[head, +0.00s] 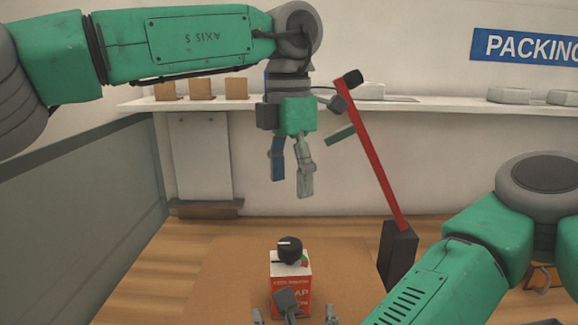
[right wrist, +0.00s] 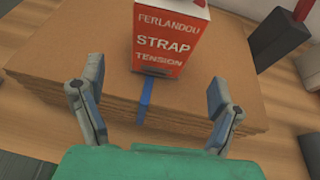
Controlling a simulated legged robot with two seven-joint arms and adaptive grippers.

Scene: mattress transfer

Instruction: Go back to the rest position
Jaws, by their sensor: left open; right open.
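My left gripper (head: 291,188) hangs fingers down in the middle of the head view. It is open and empty, above and apart from the red and white box. My right gripper (head: 294,314) shows only partly at the bottom edge of the head view.
The box stands on a layered brown stack (right wrist: 60,70) with a blue strap (right wrist: 146,98). A leaning red bar (head: 370,150) rises from a black post (head: 398,262) to the right of the left gripper. A white shelf (head: 440,104) with small boxes (head: 201,89) runs behind.

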